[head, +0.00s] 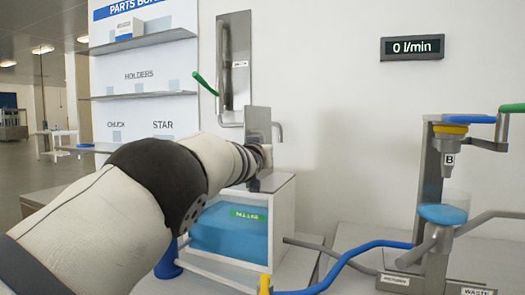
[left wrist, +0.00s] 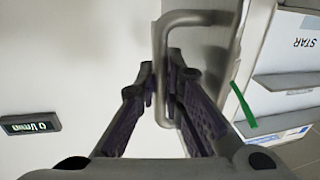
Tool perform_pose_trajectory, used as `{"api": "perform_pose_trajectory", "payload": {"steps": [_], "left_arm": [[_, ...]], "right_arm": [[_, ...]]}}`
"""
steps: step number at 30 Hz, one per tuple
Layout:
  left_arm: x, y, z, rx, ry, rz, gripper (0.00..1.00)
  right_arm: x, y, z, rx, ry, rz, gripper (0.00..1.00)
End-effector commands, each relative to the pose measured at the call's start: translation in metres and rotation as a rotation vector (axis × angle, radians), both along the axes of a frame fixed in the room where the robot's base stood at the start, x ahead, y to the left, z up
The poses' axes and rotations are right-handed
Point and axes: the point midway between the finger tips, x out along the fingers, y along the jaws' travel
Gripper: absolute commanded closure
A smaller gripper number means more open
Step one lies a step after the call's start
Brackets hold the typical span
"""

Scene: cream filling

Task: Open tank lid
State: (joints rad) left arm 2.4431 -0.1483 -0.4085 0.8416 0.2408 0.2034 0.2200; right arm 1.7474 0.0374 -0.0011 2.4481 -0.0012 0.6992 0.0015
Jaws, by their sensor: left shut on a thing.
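The tank (head: 284,222) is a pale-framed box with blue contents and a green label, at the middle of the head view. A grey metal plate (head: 258,119), which looks like its lid, stands raised above the tank's top. A bent metal handle (head: 279,131) shows at the plate's right side; it also shows in the left wrist view (left wrist: 195,17). My left gripper (left wrist: 166,78) is shut on this handle, with its dark fingers on either side of the tube. In the head view my own arm hides most of the gripper and part of the tank. My right gripper is not in view.
A wall panel (head: 240,50) with a green-tipped lever (head: 206,84) is behind the tank. Parts shelves (head: 145,95) are at the left. A dispensing stand (head: 432,180) with a blue hose (head: 350,252) is at the right. Free wall lies between tank and stand.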

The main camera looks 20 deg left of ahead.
Motion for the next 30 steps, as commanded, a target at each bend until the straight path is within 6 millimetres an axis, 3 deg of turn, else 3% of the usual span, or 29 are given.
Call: {"api": "perform_pose_trajectory", "payload": {"steps": [15, 16, 17, 26, 30], "left_arm": [[-0.0001, -0.0009, 0.0029, 0.019, -0.008, -0.002, 1.0], [-0.0001, -0.0008, 0.0029, 0.019, -0.008, -0.002, 0.87], [-0.0002, -0.0007, 0.0028, 0.017, -0.007, -0.001, 0.82], [-0.0005, -0.0005, 0.001, 0.017, -0.003, 0.0, 0.82], [-0.01, -0.0009, 0.0026, 0.016, -0.004, 0.003, 0.82]], "right_arm": [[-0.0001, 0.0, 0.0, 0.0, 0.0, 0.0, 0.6], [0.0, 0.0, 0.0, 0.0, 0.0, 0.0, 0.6], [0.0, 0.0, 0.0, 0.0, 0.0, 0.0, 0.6], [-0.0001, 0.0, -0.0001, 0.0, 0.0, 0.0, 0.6], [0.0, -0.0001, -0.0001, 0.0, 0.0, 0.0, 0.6]]}}
